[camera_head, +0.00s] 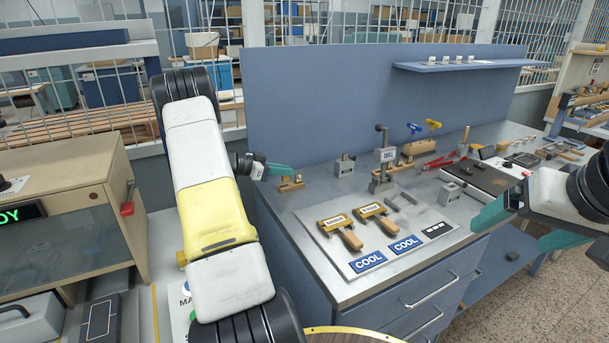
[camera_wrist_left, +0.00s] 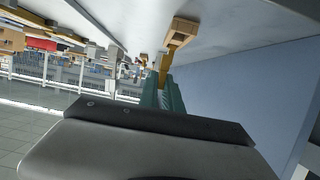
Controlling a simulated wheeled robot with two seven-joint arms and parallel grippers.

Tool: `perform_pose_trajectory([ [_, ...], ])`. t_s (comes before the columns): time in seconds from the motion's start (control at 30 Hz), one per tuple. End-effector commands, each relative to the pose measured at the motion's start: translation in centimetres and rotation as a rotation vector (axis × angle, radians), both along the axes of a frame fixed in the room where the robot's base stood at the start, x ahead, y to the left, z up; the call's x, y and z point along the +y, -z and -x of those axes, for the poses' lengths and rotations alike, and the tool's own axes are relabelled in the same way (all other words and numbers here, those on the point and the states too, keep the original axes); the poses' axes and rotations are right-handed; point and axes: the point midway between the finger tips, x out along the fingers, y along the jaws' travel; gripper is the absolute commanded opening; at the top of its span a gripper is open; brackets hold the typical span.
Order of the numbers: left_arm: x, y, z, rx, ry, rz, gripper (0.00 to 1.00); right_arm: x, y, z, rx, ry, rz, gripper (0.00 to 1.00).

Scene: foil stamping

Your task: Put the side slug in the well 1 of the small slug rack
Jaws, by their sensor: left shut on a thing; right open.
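My left gripper (camera_head: 287,171) is shut at the small wooden slug rack (camera_head: 290,186) on the left back part of the bench. In the left wrist view its teal fingers (camera_wrist_left: 165,88) are closed together on a narrow brass-coloured piece, seemingly the side slug (camera_wrist_left: 164,66). This piece runs from the fingertips towards the wooden rack (camera_wrist_left: 184,27). I cannot tell whether it sits in a well or is just over one; the well numbers are not readable.
Two brass-headed tools with wooden handles (camera_head: 352,240) lie on a pale plate with COOL labels (camera_head: 368,261). A grey stand (camera_head: 383,170), a small grey block (camera_head: 344,165) and a wooden tool rack (camera_head: 415,148) stand behind. A blue back panel (camera_head: 320,90) rises behind the bench.

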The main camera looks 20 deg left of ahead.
Motion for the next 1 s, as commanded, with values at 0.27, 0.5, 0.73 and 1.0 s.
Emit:
perform_pose_trajectory([
  [0.27, 1.0, 1.0, -0.9, 0.002, -0.001, 0.003, 0.00, 0.0, 0.0, 0.0, 0.000, 0.000, 0.000, 0.87],
  [0.5, 1.0, 3.6, -0.9, -0.002, 0.000, 0.001, 0.00, 0.0, 0.0, 0.0, 0.000, 0.000, 0.000, 0.87],
  [0.73, 0.9, 3.7, -0.9, -0.001, 0.000, 0.000, 0.00, 0.0, 0.0, 0.0, 0.000, 0.000, 0.000, 0.87],
  [1.0, 0.9, 3.9, -0.9, -0.001, 0.000, 0.001, 0.30, 0.0, 0.0, 0.0, 0.000, 0.000, 0.000, 0.87],
])
